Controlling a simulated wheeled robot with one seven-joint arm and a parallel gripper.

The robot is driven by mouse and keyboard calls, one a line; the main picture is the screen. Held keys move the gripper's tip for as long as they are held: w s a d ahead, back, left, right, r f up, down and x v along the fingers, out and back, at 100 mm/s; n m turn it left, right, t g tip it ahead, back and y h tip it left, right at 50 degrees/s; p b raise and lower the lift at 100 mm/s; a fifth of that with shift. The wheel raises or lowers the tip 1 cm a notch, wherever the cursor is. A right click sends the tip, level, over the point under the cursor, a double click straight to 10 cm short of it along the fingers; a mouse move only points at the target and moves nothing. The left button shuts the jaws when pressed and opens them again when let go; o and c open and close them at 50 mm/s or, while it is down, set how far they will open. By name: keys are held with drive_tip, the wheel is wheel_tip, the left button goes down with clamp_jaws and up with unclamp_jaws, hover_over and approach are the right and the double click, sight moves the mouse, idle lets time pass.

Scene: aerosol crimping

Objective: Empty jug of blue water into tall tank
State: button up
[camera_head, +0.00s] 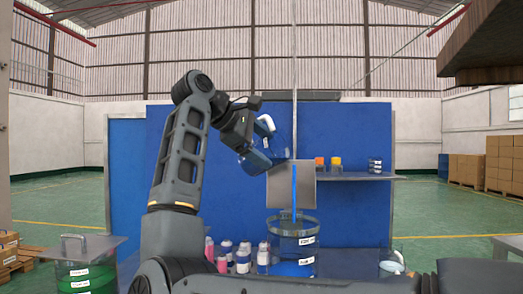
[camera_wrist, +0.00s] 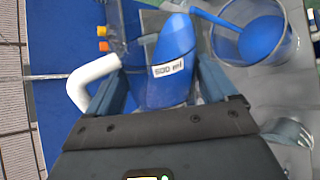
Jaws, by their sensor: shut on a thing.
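My gripper (camera_head: 256,160) is shut around the body of a clear jug (camera_wrist: 177,32) and holds it high, tilted, above and left of the tall tank. Blue water stands in the tank's lower part (camera_head: 290,269). In the wrist view the stream enters the tank's open mouth (camera_wrist: 286,33).
Several pink and white bottles (camera_head: 243,258) stand left of the tank. A grey plate (camera_head: 278,187) rises behind the stream. A shelf (camera_head: 350,177) with orange-capped jars is at right. A container of green liquid (camera_head: 85,277) is at lower left, a glass vessel (camera_head: 391,264) at right.

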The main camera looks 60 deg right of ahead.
sight(270, 142)
drive_tip(key=shift+s+a+f+m+t+b, duration=0.15)
drive_tip(key=shift+s+m+t+b, duration=0.55)
drive_tip(key=shift+b, duration=1.05)
drive_tip(key=shift+s+a+f+m+t+b, duration=0.1)
drive_tip(key=shift+s+f+m+t+b, duration=0.15)
drive_tip(key=shift+s+m+t+b, duration=0.95)
drive_tip(key=shift+w+n+b, duration=0.6)
drive_tip(key=shift+w, duration=0.1)
drive_tip(key=shift+s+r+b, duration=0.15)
drive_tip(key=shift+s+b, duration=0.1)
drive_tip(key=shift+b, duration=0.1)
drive_tip(key=shift+s+r+m, duration=0.1)
drive_tip(key=shift+s+m, duration=0.1)
drive_tip(key=shift+m, duration=0.1)
